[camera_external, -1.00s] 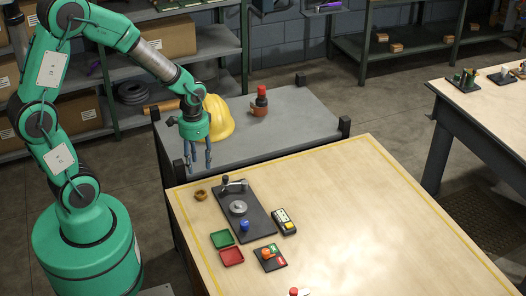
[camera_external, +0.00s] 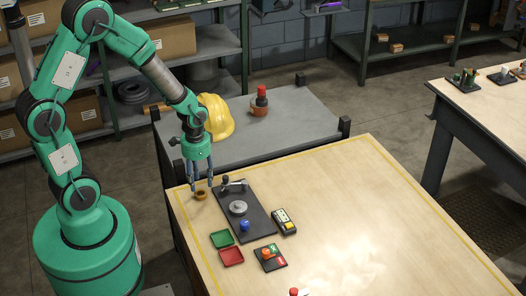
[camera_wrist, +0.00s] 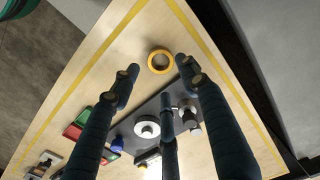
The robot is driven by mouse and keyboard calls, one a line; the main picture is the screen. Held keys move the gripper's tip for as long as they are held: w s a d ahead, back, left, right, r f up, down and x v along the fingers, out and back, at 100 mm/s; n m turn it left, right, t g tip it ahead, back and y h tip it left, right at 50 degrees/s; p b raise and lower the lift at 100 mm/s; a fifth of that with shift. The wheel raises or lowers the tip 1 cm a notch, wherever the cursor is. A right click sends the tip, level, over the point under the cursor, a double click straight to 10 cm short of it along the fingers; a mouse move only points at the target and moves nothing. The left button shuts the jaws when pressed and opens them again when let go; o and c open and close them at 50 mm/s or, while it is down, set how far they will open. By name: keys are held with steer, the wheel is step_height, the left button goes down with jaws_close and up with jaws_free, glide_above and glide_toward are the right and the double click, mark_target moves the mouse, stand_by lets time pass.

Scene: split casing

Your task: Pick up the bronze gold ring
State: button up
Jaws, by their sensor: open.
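The bronze gold ring (camera_external: 201,195) lies flat on the wooden table near its left corner. It also shows in the wrist view (camera_wrist: 160,62), between and just beyond the fingertips. My gripper (camera_external: 200,185) is above the ring, pointing down, with its fingers spread and empty. In the wrist view the blue-grey fingers of my gripper (camera_wrist: 160,88) are apart, and the ring is not enclosed by them. From the external view I cannot tell the exact height of the fingertips over the ring.
A dark plate (camera_external: 257,226) with a grey disc (camera_external: 238,208) and a metal clamp stands right of the ring. Green (camera_external: 222,239) and red (camera_external: 232,256) trays and a yellow-black device (camera_external: 284,222) are nearby. The right side of the table is clear.

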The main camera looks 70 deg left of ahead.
mark_target(200, 190)
steer(key=shift+f, duration=0.2)
steer(key=shift+s+a+f+b, duration=0.1)
steer(key=shift+f+b, duration=0.1)
steer(key=shift+f, duration=1.1)
steer(key=shift+a+f+b, duration=0.1)
steer(key=shift+f+b, duration=0.1)
steer(key=shift+f, duration=1.05)
steer(key=shift+c, duration=0.6)
steer(key=c, duration=0.9)
